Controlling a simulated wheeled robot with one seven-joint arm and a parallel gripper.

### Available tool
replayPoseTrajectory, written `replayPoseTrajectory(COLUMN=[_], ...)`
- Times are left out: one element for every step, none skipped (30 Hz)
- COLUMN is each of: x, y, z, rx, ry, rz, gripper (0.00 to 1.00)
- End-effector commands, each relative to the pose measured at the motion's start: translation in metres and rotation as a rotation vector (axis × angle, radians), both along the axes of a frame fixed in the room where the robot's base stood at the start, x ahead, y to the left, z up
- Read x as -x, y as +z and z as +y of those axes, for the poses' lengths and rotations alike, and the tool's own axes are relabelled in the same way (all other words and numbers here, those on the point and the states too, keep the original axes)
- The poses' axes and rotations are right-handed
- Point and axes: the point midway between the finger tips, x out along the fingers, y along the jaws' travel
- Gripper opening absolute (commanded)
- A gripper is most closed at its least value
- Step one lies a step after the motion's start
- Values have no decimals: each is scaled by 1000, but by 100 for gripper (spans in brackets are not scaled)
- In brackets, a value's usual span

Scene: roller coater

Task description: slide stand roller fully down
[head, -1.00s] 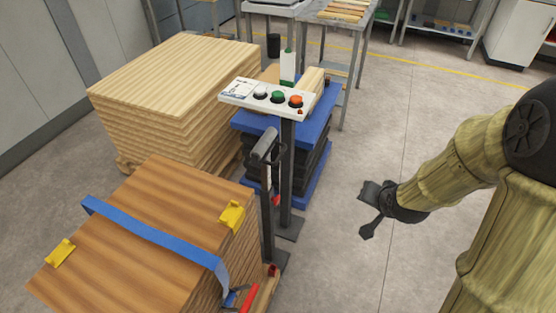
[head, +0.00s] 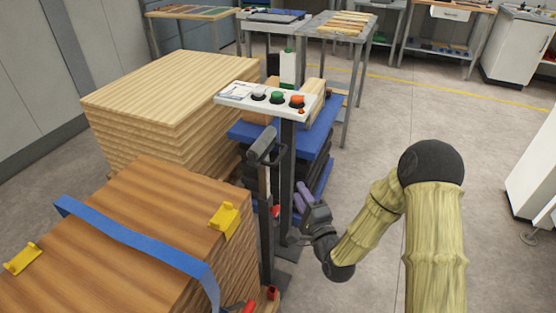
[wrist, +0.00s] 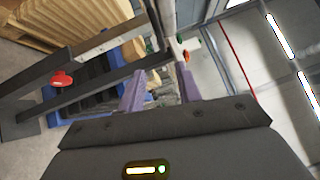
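The stand roller (head: 263,144) is a dark grey cylinder at the top of a dark upright stand (head: 265,215), left of the control-panel post. A red knob (head: 276,210) sits low beside the stand, and a red knob (wrist: 62,79) also shows at the left of the wrist view. My gripper (head: 300,197) is right of both posts, well below the roller's height and apart from it. In the wrist view its two purple fingers (wrist: 160,88) are spread, with nothing seen held between them. I cannot clearly pick out the roller in the wrist view.
The white control panel (head: 265,99) with several buttons stands on a dark post (head: 287,170) close to my gripper. A blue lift table (head: 318,130) is behind it. A strapped wood stack (head: 150,200) stands left. Floor on the right is open.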

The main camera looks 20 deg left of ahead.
Motion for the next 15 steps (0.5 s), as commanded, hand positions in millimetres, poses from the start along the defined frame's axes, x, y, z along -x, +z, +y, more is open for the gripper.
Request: replayPoseTrajectory(x=[0, 0, 0, 0, 0, 0, 0, 0, -1, -2, -3, -4, -6, -8, -12], y=[1, 1, 2, 2, 2, 2, 2, 2, 2, 2, 2, 3, 3, 3, 4], z=[0, 0, 0, 0, 0, 0, 0, 0, 1, 1, 2, 4, 5, 7, 10], rx=[-6, -6, -4, -3, -3, -3, -1, -1, -1, -1, -1, 0, 1, 1, 1], ry=[1, 0, 0, 0, 0, 0, 0, 0, 0, 0, 0, -1, 1, 0, 0], rz=[-1, 0, -2, -1, -2, -2, -1, -1, -1, -2, -2, -3, -2, -4, -5], gripper=[34, 34, 34, 34, 34, 34, 34, 34, 34, 34, 34, 34, 34, 34, 34])
